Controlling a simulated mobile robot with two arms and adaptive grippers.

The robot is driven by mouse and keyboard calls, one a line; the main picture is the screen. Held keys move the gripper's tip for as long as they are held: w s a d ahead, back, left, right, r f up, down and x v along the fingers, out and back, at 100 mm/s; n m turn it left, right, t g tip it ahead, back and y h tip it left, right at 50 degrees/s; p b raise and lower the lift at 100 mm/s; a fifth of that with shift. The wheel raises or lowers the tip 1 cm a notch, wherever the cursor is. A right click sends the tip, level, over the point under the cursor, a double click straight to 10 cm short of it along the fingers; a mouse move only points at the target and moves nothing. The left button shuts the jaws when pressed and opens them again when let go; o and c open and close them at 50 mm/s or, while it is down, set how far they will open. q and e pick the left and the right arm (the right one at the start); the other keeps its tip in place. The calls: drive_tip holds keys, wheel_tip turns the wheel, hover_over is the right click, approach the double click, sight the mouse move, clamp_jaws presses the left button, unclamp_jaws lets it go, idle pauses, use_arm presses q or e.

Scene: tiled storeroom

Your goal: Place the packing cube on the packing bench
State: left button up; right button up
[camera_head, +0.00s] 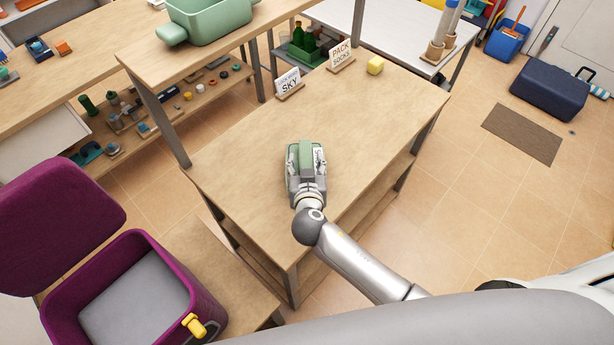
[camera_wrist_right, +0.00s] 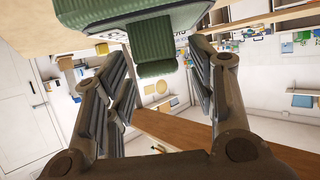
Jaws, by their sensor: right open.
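The packing cube, a green fabric block (camera_head: 306,152) with a strap-like handle, is at the near middle of the wooden packing bench (camera_head: 385,125). It appears to rest on the top, though the contact is hidden. My right gripper (camera_head: 306,180) is at the cube's near end. In the right wrist view the cube (camera_wrist_right: 105,10) fills the top, and its green handle (camera_wrist_right: 152,45) hangs between the spread fingers of my right gripper (camera_wrist_right: 158,70). The fingers are open, with gaps beside the handle. My left gripper is not in view.
A purple open case (camera_head: 195,300) is at lower left. A green container (camera_head: 210,20) sits on the shelf behind. The bench's right part is clear.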

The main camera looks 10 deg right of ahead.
drive_tip(key=b+v, duration=0.2)
drive_tip(key=v, duration=0.9)
drive_tip(key=shift+s+r, duration=0.15)
drive_tip(key=shift+s, duration=0.2)
drive_tip(key=shift+a, duration=0.1)
